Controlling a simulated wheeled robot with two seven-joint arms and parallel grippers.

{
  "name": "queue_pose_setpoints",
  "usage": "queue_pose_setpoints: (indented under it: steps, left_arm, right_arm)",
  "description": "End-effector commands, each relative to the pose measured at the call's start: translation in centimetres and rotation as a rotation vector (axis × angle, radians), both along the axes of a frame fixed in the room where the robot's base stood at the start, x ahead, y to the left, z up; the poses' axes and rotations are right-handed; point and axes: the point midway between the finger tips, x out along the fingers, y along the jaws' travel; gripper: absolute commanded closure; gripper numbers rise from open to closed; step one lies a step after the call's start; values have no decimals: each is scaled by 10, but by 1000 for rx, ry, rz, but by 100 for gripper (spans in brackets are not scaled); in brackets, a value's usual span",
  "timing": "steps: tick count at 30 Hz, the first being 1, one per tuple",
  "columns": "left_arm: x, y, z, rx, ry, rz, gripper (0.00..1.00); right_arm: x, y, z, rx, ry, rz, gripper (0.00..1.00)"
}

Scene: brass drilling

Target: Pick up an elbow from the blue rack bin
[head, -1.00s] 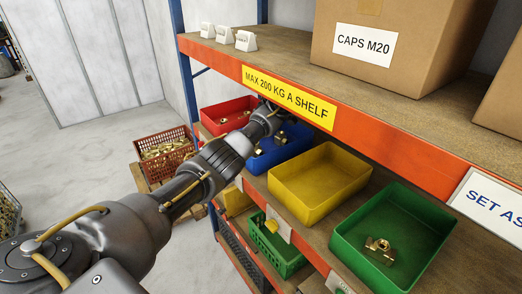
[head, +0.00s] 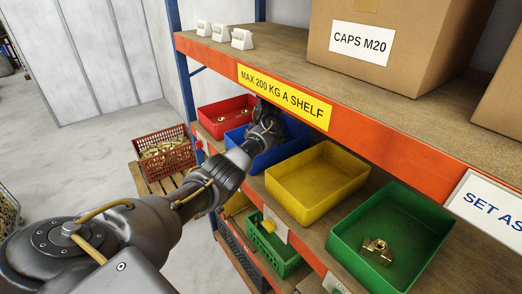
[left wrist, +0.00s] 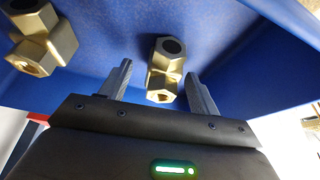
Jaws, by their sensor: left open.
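The blue bin (head: 283,152) stands on the rack shelf between the red bin and the yellow bin; my left arm covers part of it. In the left wrist view, my left gripper (left wrist: 158,84) is open, with its two fingers reaching into the blue bin (left wrist: 215,40). A brass elbow (left wrist: 164,68) lies on the bin floor between the fingertips, with a visible gap to each finger. Another brass elbow (left wrist: 42,42) lies to the left of the fingers. In the head view the left fingers are hidden in the bin. My right gripper is not in view.
The orange shelf beam (head: 350,130) runs above the bins, close over my left arm. The red bin (head: 224,114) holds small brass parts. The yellow bin (head: 318,182) looks empty. The green bin (head: 390,235) holds a brass fitting. A red crate (head: 165,150) stands behind my arm.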

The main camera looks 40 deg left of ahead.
Motion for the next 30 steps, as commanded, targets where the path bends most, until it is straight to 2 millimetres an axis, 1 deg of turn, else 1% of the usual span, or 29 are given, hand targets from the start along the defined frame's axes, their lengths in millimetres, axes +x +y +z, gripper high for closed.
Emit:
queue_pose_setpoints:
  steps: [2, 7, 21, 30]
  left_arm:
    - [-2, 4, -1, 1, -2, 4, 38]
    - [-2, 4, -1, 1, -1, 5, 38]
    - [-1, 2, -1, 1, -1, 1, 100]
    - [0, 2, 1, 1, -4, 1, 100]
  right_arm:
    - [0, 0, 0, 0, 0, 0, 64]
    - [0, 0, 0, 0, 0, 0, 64]
    - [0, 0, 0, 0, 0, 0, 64]
    - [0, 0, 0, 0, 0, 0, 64]
